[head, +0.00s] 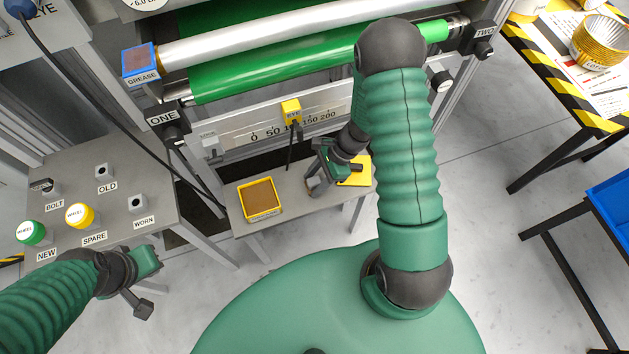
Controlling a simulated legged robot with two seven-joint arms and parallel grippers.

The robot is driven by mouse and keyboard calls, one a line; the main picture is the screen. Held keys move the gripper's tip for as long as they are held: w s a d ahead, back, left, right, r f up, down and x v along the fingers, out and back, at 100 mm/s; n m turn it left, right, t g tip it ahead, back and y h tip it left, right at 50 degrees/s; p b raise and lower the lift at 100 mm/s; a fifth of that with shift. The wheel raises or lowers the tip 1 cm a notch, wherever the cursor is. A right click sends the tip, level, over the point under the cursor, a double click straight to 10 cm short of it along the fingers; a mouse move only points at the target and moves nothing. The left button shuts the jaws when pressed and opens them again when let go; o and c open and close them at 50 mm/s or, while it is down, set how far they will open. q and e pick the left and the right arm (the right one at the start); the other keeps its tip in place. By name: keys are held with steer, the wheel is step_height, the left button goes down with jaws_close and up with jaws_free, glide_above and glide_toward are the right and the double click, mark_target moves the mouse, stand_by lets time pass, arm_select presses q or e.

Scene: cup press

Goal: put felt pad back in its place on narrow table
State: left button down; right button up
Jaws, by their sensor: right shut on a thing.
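The narrow table (285,213) stands in front of the press, in the middle of the head view. My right gripper (320,172) is low over this table and shut on a small greyish thing (317,186), which looks like the felt pad. The gripper hides part of it, and I cannot tell whether it touches the table top. A yellow patch with a dark mark (360,172) shows just right of the gripper, partly covered by my arm. My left gripper (146,285) is at the lower left, away from the narrow table; its jaws are unclear.
A yellow-rimmed tray with a brown inside (261,217) sits on the narrow table's left part. The press with its green roller (290,72) and scale rail (262,133) rises behind. A side table (125,222) with labelled wheels stands left. A striped table (553,100) stands right.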

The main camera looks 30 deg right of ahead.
steer(key=o, duration=1.4)
steer(key=shift+a, duration=0.2)
steer(key=shift+o, duration=0.2)
